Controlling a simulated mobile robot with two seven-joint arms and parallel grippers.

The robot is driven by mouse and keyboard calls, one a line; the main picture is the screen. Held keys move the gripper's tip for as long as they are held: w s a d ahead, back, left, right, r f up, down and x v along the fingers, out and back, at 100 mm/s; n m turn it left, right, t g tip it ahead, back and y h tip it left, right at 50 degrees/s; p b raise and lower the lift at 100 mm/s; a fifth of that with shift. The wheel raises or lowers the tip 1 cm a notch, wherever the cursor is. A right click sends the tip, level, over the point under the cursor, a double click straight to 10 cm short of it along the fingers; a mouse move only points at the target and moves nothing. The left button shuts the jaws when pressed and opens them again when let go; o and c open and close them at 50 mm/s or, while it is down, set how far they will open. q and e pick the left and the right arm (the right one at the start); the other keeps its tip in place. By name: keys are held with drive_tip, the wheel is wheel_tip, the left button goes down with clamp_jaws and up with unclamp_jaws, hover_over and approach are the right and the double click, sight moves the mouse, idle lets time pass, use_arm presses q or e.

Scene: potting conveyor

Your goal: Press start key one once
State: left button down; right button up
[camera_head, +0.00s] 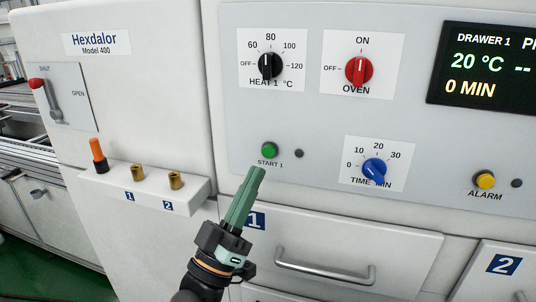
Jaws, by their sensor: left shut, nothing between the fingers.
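The green start key one (270,149), labelled START 1, sits on the grey control panel (330,125). A small dark round spot (299,153) is just right of it. My left gripper (257,173) comes up from the bottom of the picture with its green fingers shut and empty. Its tips show just below and left of the START 1 label; I cannot tell how far they are from the panel. My right gripper is not in view.
Nearby on the panel are the black heat knob (270,66), red oven knob (359,71), blue time knob (374,170), yellow alarm button (485,180) and display (490,70). Drawer 1's handle (325,271) sticks out below. A ledge (150,188) with fittings is at left.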

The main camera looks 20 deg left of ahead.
sight(269, 151)
use_arm(q)
drive_tip(key=shift+w, duration=2.3)
drive_tip(key=shift+w, duration=0.15)
drive_tip(key=shift+w+d, duration=0.1)
drive_tip(key=shift+w, duration=0.15)
drive_tip(key=shift+w, duration=0.45)
idle(0.8)
drive_tip(key=shift+s, duration=0.1)
drive_tip(key=shift+s+p, duration=0.3)
drive_tip(key=shift+s, duration=0.5)
